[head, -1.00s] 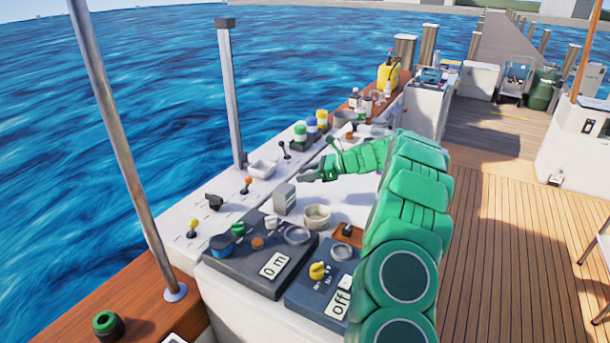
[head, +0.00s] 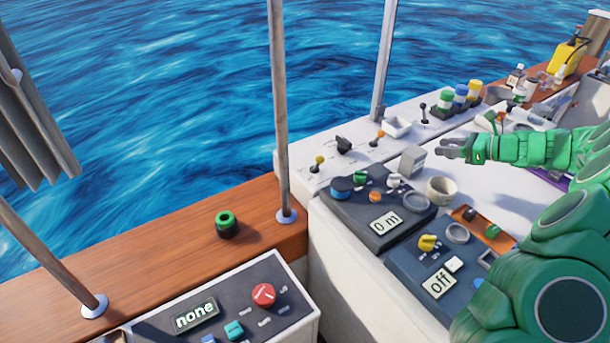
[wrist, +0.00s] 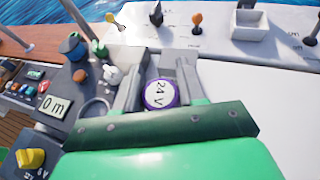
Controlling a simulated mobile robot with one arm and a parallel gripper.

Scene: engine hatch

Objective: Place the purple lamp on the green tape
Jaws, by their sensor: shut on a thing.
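My gripper (head: 446,148) is above the white console top, just right of a grey box (head: 412,160). In the wrist view its two fingers (wrist: 157,82) are closed on the purple lamp (wrist: 160,94), a round piece with a purple rim and a white face marked "24 V". In the head view I cannot make the lamp out at the fingertips. A black ring with a green top (head: 226,222), which looks like the green tape, lies flat on the wooden rail at left, well away from my gripper.
A panel reading "0 m" (head: 378,215), an "off" panel (head: 430,265) and a "none" panel (head: 215,310) stand near. A beige bowl (head: 441,190) sits below my gripper. The rail around the ring is bare.

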